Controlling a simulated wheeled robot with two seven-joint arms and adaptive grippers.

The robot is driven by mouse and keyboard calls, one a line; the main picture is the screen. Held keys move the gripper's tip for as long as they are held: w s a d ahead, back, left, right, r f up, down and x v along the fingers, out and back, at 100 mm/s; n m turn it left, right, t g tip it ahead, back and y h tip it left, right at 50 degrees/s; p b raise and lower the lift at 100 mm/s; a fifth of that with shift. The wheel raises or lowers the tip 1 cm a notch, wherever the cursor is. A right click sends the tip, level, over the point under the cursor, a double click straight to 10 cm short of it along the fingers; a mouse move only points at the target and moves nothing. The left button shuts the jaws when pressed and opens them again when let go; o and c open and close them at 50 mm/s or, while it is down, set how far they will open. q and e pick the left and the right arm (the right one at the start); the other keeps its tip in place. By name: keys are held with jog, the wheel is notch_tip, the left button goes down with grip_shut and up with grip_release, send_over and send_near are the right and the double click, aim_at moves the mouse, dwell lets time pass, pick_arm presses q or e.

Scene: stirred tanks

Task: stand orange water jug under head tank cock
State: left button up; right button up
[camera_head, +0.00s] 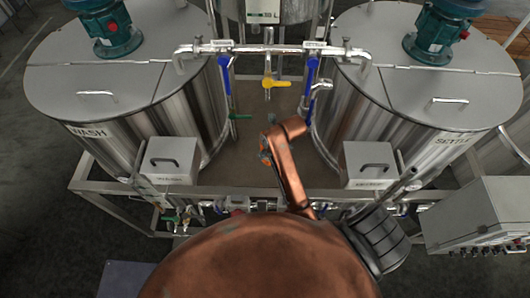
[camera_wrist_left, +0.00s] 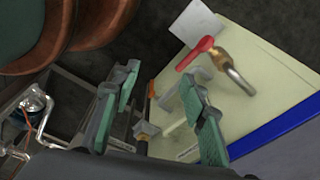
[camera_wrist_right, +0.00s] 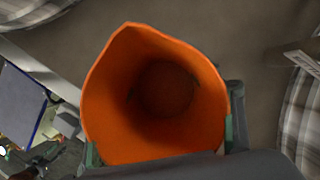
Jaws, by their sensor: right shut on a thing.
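The orange water jug (camera_wrist_right: 118,95) fills the middle of the right wrist view, seen from above with its open mouth and spout showing. Its inside looks empty. My right gripper (camera_wrist_right: 160,145) is shut on it, with a green pad at each side. A cock with a yellow handle (camera_head: 268,83) hangs below the head tank (camera_head: 263,12), farther back than my right gripper. My left gripper (camera_wrist_left: 162,75) is open and empty.
The wash tank (camera_head: 110,130) stands left and the settle tank (camera_head: 430,120) right, with blue-handled valves on their inner sides. Grey boxes (camera_head: 170,158) (camera_head: 368,162) flank the deck (camera_head: 240,160). The left wrist view shows a red-handled brass cock (camera_wrist_left: 222,62) beyond my open fingers.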

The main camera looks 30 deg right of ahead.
jog(key=w+f, duration=0.3)
jog(key=f, duration=0.2)
jog(key=shift+w+d+p, duration=0.15)
jog(key=shift+w+p, duration=0.15)
jog(key=shift+w, duration=0.1)
jog(key=shift+s+f+p, duration=0.15)
jog(key=shift+f+p, duration=0.35)
jog(key=shift+f, duration=1.05)
jog(key=o, duration=1.4)
jog(key=shift+c, duration=0.2)
jog(key=shift+r, duration=0.6)
pick_arm(q)
jog(key=s+b, duration=0.1)
jog(key=s, duration=0.2)
jog(key=shift+s+a+b, duration=0.1)
jog(key=shift+b, duration=0.2)
pick_arm(e)
jog(key=v, duration=1.1)
jog(key=shift+f, duration=0.1)
